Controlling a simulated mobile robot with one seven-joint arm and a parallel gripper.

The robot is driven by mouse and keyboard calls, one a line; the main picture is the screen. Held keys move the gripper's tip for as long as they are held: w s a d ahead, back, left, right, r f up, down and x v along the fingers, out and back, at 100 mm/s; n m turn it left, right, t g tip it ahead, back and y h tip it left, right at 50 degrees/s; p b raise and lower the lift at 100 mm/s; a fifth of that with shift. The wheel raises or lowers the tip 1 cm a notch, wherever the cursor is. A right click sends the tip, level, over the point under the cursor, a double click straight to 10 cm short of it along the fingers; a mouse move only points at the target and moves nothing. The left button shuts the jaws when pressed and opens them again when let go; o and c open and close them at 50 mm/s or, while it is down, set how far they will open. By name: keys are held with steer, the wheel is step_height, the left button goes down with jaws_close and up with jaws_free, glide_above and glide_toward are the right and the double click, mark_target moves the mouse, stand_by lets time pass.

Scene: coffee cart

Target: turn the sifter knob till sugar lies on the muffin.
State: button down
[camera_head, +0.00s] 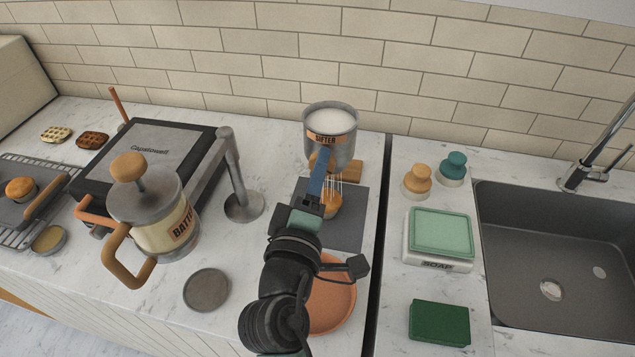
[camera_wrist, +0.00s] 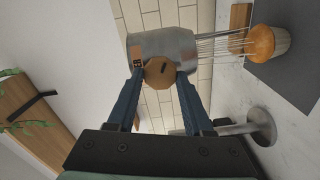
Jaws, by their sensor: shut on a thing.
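The metal sifter (camera_head: 333,125), full of white sugar, stands raised over the grey mat (camera_head: 352,230). It also shows in the wrist view (camera_wrist: 172,45). My gripper (camera_head: 319,172) is shut on the wooden sifter knob (camera_wrist: 159,72), with one blue finger at each side. Thin white streams fall from the sifter's underside onto the muffin (camera_wrist: 262,43). In the head view the muffin (camera_head: 333,202) stands on the mat below the sifter, partly hidden by my gripper. Its visible top looks orange-brown; I cannot tell whether a sugar layer lies on it.
A batter dispenser (camera_head: 165,222) and a black waffle maker (camera_head: 110,165) stand to the left. A terracotta plate (camera_head: 335,300) lies under my arm. A grey disc (camera_head: 206,290) lies at the front. A soap dispenser (camera_head: 440,235) and a sink (camera_head: 560,270) are to the right.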

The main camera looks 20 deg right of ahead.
steer(key=m+b, duration=0.8)
steer(key=m, duration=0.2)
steer(key=shift+m, duration=0.3)
stand_by(0.4)
steer(key=shift+c, duration=1.5)
jaws_free()
steer(key=shift+s, duration=0.15)
steer(key=v, duration=1.2)
steer(key=shift+s+a+p, duration=0.2)
steer(key=shift+s+p, duration=0.1)
steer(key=shift+p, duration=0.05)
